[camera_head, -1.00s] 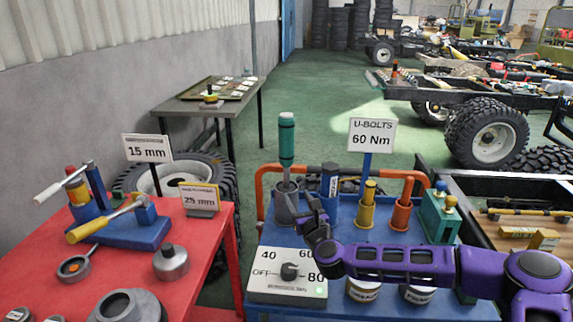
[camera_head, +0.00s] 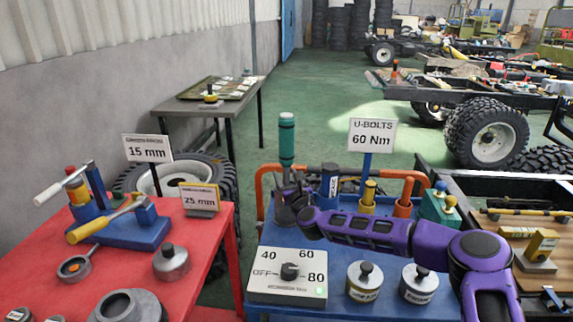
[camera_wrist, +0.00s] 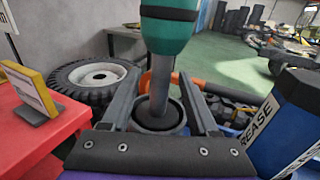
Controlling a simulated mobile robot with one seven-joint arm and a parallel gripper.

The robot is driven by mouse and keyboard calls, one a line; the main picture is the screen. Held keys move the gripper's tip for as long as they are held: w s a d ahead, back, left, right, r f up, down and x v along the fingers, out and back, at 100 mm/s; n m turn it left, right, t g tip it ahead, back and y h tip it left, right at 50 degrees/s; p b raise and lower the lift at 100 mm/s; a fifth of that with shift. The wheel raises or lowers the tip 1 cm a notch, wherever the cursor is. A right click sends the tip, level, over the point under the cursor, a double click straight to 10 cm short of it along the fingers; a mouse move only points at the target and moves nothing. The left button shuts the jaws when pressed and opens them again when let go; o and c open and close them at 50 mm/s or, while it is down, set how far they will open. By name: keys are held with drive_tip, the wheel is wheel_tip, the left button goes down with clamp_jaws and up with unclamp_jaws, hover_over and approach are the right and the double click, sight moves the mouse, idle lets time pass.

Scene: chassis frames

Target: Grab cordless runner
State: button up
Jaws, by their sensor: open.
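The cordless runner appears to be the tool with a teal body (camera_head: 287,138) and grey shaft, standing upright in a grey round holder on the blue cart. In the wrist view its teal body (camera_wrist: 168,30) is at the top centre, with the shaft running down into the holder (camera_wrist: 158,122). My gripper (camera_head: 290,188) is at the shaft, below the teal part. In the wrist view my gripper (camera_wrist: 163,88) is open, with one finger on each side of the shaft. Whether either finger touches it cannot be told.
The blue cart (camera_head: 350,310) also holds a dial box (camera_head: 288,276), a blue grease container (camera_wrist: 290,115), yellow and orange holders, and two lidded tins. An orange rail (camera_head: 262,185) runs behind. A red table (camera_head: 215,240) stands left.

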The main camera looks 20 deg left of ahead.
clamp_jaws()
idle(1.4)
drive_tip(key=shift+r, duration=0.15)
